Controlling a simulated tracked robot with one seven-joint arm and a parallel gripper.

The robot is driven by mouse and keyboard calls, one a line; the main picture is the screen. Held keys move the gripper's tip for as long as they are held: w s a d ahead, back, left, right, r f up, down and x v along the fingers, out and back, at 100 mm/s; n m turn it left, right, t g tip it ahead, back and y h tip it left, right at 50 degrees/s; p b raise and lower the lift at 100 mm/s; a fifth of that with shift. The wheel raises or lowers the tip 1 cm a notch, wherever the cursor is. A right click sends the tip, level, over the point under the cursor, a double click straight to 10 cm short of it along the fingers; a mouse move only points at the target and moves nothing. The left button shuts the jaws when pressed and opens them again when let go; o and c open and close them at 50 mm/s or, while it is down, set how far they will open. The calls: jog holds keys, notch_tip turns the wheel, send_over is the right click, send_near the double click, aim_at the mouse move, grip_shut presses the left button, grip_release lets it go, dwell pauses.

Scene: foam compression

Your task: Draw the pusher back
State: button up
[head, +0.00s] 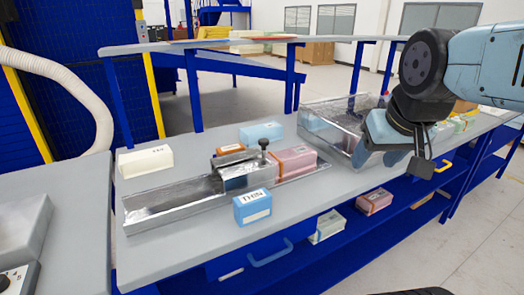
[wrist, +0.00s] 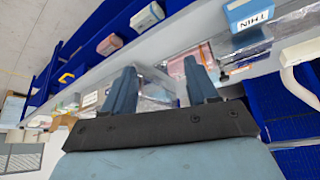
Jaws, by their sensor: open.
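The metal pusher (head: 243,177) with a black knob (head: 263,145) on a post sits in a long metal channel (head: 172,208) on the grey bench. A pink foam block (head: 296,160) lies in the channel just right of the pusher; whether they touch is unclear. My gripper (head: 380,158) is open and empty, well to the right of the pusher, in front of a clear-sided metal bin. In the wrist view, my two blue fingers (wrist: 160,68) stand apart with nothing gripped. The pink block (wrist: 201,54) also shows there.
A blue block marked THIN (head: 252,208) stands at the channel's front. A white block (head: 145,162), an orange block (head: 231,150) and another blue block (head: 261,133) lie behind the channel. The bin (head: 335,112) stands right of the channel. The bench's front left is clear.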

jog(key=m+y, duration=1.7)
jog(key=m, duration=0.5)
send_near(264, 140)
jog(key=shift+t, duration=0.3)
jog(key=x, duration=1)
jog(key=shift+a+f, duration=0.15)
jog(key=shift+f, duration=0.1)
grip_shut()
